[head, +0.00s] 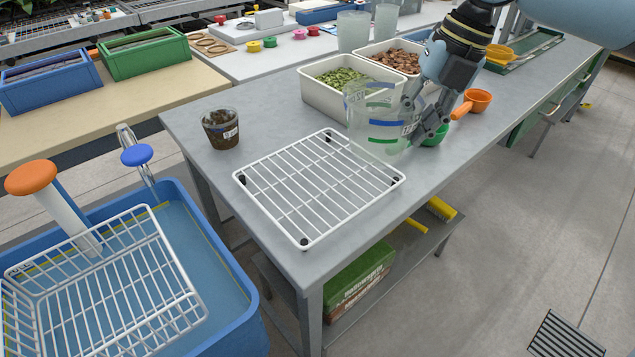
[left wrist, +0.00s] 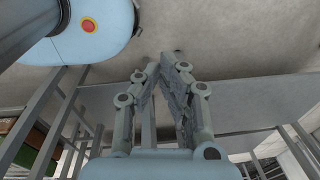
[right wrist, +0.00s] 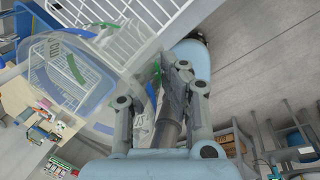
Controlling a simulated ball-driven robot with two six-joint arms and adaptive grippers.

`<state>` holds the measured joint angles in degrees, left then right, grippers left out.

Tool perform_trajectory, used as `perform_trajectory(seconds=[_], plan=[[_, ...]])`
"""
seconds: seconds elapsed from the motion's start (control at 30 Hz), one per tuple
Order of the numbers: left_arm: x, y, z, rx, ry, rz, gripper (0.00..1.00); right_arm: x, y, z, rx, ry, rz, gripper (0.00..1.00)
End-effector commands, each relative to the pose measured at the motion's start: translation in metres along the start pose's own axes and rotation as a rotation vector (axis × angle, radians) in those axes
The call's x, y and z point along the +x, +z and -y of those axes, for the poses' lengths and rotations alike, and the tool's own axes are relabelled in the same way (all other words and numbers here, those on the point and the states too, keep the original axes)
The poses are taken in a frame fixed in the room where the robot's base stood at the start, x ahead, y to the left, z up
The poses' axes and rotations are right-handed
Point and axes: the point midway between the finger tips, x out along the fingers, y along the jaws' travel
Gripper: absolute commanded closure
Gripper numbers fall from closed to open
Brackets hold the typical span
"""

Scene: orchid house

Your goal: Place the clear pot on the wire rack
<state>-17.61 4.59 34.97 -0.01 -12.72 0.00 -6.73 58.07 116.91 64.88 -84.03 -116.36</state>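The clear pot (head: 372,128) is a see-through vessel with blue and green bands. It stands upright at the far right corner of the white wire rack (head: 262,207), overlapping that corner in the head view; I cannot tell whether its base touches. My right gripper (head: 418,117) is shut on the pot's right-hand wall. In the right wrist view the pot (right wrist: 88,62) fills the upper left, its wall between the fingers (right wrist: 160,75). My left gripper (left wrist: 159,62) is shut and empty in the left wrist view, above the floor; it is outside the head view.
A small pot of dark bark (head: 220,130) stands left of the rack. Behind are bins of green pellets (head: 315,98) and brown bark, and an orange scoop (head: 478,100). A green item (head: 436,136) sits right of the pot. A blue tub (head: 232,290) with a wire basket is at left.

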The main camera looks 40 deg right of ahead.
Motion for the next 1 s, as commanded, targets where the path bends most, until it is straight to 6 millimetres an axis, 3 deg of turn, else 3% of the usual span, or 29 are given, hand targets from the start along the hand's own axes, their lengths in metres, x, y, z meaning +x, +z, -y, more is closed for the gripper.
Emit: perform_trajectory(seconds=[0.2, 0.73, 1.0], plan=[[0.007, -0.013, 0.000, -0.001, 0.000, -0.021, 1.00, 0.012, 0.008, -0.002, 0.001, 0.022, 0.002, 1.00], [0.006, -0.012, 0.000, -0.001, 0.000, -0.020, 1.00, 0.088, 0.050, -0.072, -0.001, 0.018, -0.002, 1.00], [0.003, -0.011, 0.000, 0.000, 0.000, -0.018, 1.00, 0.114, 0.054, -0.072, -0.001, 0.012, -0.005, 1.00]])
